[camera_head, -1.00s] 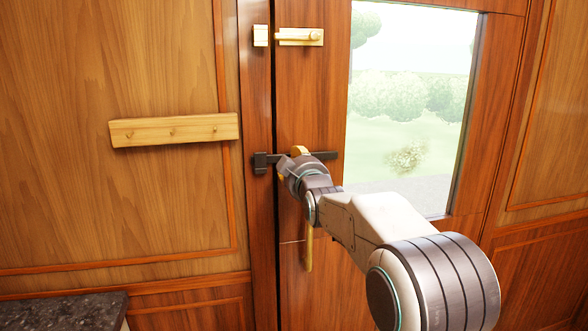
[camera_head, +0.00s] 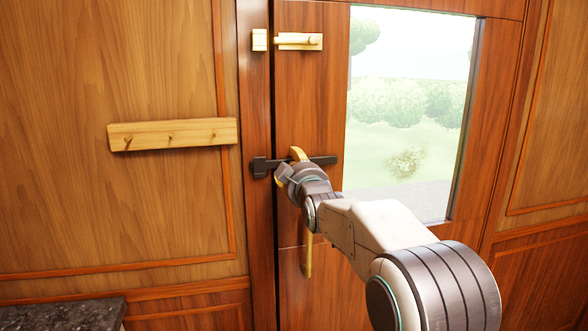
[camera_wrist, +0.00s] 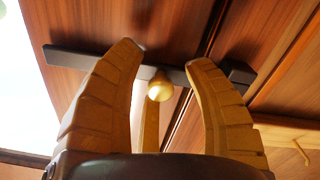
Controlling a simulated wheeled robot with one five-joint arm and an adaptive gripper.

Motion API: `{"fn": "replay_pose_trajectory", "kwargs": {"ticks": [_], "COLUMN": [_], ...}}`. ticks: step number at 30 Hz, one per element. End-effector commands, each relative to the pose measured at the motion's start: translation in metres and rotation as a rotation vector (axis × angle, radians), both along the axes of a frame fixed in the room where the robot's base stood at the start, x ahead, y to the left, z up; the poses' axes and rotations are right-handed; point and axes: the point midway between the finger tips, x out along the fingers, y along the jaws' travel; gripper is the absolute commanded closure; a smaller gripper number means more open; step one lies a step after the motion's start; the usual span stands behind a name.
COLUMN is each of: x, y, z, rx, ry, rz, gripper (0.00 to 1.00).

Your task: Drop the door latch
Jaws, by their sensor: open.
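The door latch is a dark bar (camera_head: 326,160) lying roughly level across the wooden door (camera_head: 300,95); its left end meets a dark catch (camera_head: 259,167) on the frame. In the wrist view the dark bar (camera_wrist: 78,60) crosses behind my fingertips and reaches the catch (camera_wrist: 236,76). A round brass knob (camera_wrist: 160,87) shows between my fingers, in front of the bar, with clear space on both sides. My gripper (camera_head: 287,163) is open at the bar; its spread yellow fingers also show in the wrist view (camera_wrist: 167,55). My gripper hides the bar's middle in the head view.
A brass bolt (camera_head: 298,41) is higher on the door. A vertical brass handle (camera_head: 309,262) hangs below my gripper, partly hidden by my arm. A pegged wooden rail (camera_head: 172,135) is on the left wall. A dark stone top (camera_head: 62,314) is at lower left.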

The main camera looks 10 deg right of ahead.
Motion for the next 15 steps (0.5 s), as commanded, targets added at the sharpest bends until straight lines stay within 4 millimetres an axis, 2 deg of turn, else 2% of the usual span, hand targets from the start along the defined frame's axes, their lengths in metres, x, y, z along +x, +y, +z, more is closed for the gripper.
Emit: {"fn": "replay_pose_trajectory", "kwargs": {"ticks": [8,15], "x": [-0.013,-0.047], "y": [0.000,0.000], "z": [0.002,0.002], "rx": [0.000,0.000], "ry": [-0.002,-0.002], "rz": [0.000,0.000], "gripper": [0.53,0.53]}}
